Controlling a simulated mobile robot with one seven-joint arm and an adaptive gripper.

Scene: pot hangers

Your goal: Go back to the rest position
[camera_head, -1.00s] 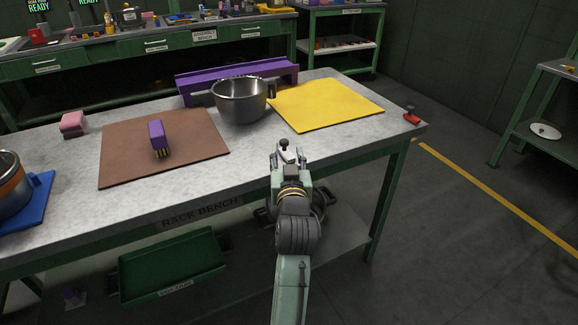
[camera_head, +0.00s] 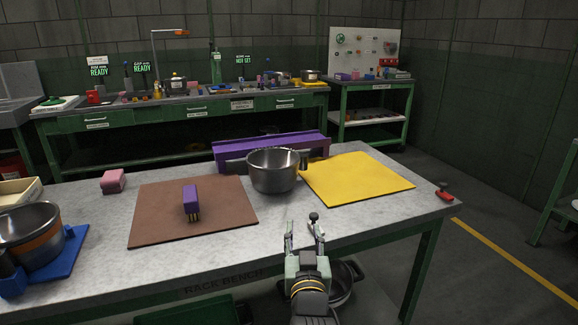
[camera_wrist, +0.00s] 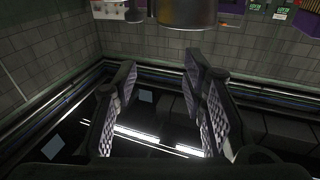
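My gripper (camera_head: 304,232) is in front of the rack bench's near edge, its fingers pointing up and away. The two fingers stand apart with nothing between them in the head view. The wrist view also shows the gripper (camera_wrist: 163,105) with its textured pads spread and empty. A steel pot (camera_head: 273,172) stands on the rack bench (camera_head: 290,213), beyond the gripper and apart from it. The pot's lower part also appears at the top of the wrist view (camera_wrist: 187,12).
A purple rack (camera_head: 230,153) stands behind the pot. A yellow mat (camera_head: 358,180) lies right, a brown mat (camera_head: 160,212) with a purple brush (camera_head: 191,198) left. Another pot (camera_head: 32,240) sits on a blue pad (camera_head: 72,250). A pink block (camera_head: 113,181) and red item (camera_head: 444,193) lie near the edges.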

